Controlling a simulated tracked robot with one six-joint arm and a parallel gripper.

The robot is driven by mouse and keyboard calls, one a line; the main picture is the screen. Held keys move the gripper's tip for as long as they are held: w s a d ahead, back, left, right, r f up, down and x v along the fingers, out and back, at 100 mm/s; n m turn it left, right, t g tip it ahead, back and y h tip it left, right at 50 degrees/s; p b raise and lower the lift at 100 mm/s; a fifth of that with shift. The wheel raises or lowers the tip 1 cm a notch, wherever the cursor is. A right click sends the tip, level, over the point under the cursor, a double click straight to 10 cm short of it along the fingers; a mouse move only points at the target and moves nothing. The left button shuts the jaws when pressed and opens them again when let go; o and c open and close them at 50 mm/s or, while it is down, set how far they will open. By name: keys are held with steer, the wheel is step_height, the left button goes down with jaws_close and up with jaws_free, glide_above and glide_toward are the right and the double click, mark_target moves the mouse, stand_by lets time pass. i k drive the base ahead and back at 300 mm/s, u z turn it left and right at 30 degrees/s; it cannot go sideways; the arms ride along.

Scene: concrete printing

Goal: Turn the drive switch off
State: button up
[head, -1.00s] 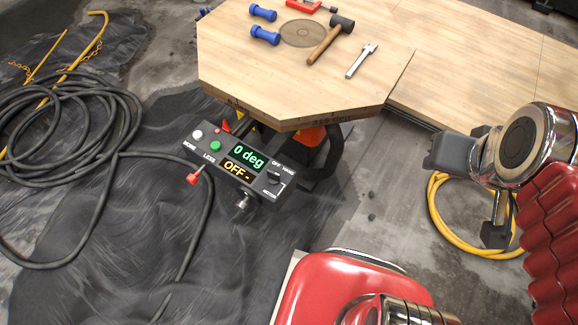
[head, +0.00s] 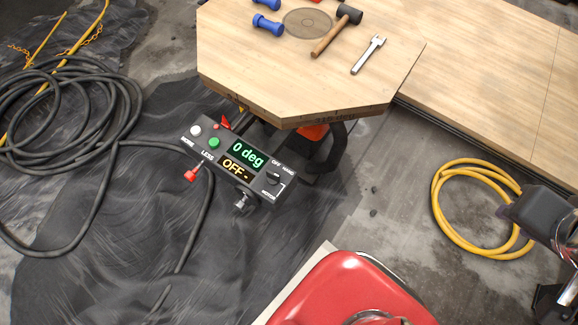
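The drive switch (head: 273,178) is a small black rotary knob at the right end of a dark control box (head: 258,189). Labels around it read OFF, HAND and what looks like MOTOR. The knob's pointer is too small to read surely. The box displays show "0 deg" in green and "OFF -" in yellow. My gripper (head: 546,260) is at the right edge, partly cut off by the frame. Its two dark fingers stand apart with nothing seen between them. It is well to the right of the box and not touching it.
The box also bears buttons and a red-tipped lever (head: 191,175). A yellow hose (head: 440,225) and black hose (head: 125,100) lie on the floor.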

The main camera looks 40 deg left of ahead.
mark_target(273, 178)
steer(key=z, duration=0.25)
steer(key=k, duration=1.1)
steer(key=u, duration=2.15)
steer(key=i, duration=0.45)
steer(key=u, duration=0.05)
